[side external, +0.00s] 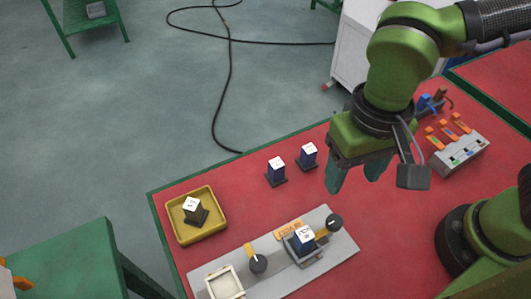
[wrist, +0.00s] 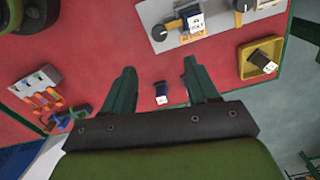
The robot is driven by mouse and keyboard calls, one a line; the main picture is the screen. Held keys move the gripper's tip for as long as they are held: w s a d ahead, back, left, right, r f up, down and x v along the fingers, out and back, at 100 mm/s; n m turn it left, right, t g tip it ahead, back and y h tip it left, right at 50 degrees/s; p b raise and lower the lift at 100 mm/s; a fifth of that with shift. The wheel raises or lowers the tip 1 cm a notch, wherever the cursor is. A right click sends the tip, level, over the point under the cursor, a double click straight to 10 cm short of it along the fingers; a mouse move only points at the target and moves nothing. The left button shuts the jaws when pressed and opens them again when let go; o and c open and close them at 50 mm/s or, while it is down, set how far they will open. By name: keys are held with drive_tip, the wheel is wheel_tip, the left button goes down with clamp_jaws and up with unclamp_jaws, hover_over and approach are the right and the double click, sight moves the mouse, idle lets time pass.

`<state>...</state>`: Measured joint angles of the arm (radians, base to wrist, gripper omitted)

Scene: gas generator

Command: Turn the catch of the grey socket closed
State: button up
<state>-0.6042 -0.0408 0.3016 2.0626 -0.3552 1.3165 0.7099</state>
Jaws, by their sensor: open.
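The grey socket (side external: 318,254) is on the grey plate at the table's front, with a dark white-topped block (side external: 304,238) standing in it. Beside it is a catch with a round black knob (side external: 335,222) and a yellow bar (side external: 321,233) reaching toward the socket. In the wrist view the knob (wrist: 158,33) and bar (wrist: 173,25) show near the top. I cannot tell whether the bar overlaps the socket. My gripper (side external: 356,180) is open and empty, above the red table and behind the catch, apart from it. Its two fingers also show in the wrist view (wrist: 161,80).
A cream socket (side external: 224,283) and another black knob (side external: 258,263) share the plate. Two dark blocks (side external: 276,171) (side external: 308,156) stand behind it. A yellow tray (side external: 180,231) holds another block. A grey box with orange switches (side external: 462,153) is at the right.

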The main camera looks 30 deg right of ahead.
drive_tip(key=shift+r, duration=1.55)
drive_tip(key=w+d+r+m+t+y, duration=0.1)
drive_tip(key=w+d+t, duration=0.1)
drive_tip(key=d, duration=0.8)
drive_tip(key=w+d+r+m+t+y, duration=0.1)
drive_tip(key=d+t, duration=0.4)
drive_tip(key=d, duration=0.6)
drive_tip(key=shift+w+r, duration=0.4)
drive_tip(key=shift+w, duration=0.5)
